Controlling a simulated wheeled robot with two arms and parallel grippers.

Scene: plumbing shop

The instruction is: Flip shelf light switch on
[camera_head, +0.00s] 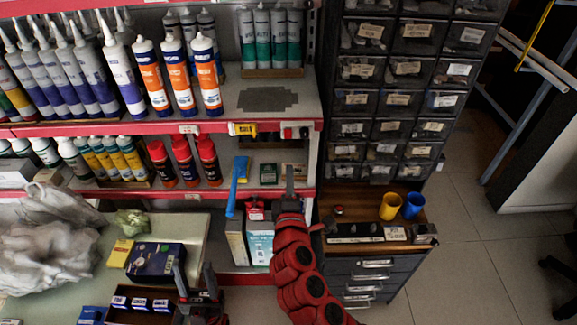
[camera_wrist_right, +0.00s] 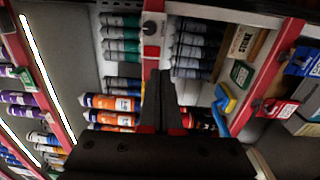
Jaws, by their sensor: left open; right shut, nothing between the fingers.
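A small dark switch (camera_wrist_right: 152,29) sits on a white and red plate on the shelf's post in the right wrist view. In the head view the likely same switch (camera_head: 289,132) is on the front edge of the middle shelf, near its right end. Its on or off position is too small to tell. My right gripper (camera_head: 290,174) is shut and empty, in front of the lower shelf and below the switch in the picture. In the wrist view its fingertips (camera_wrist_right: 160,76) point toward the switch, apart from it. My left gripper (camera_head: 200,272) is open at the bottom, near small boxes.
Orange-labelled tubes (camera_head: 178,75) and red bottles (camera_head: 184,160) stand on the shelves to the left. A blue-handled tool (camera_head: 237,182) is close left of my right gripper. Drawer bins (camera_head: 385,90) and a wooden-topped cabinet (camera_head: 350,218) are on the right.

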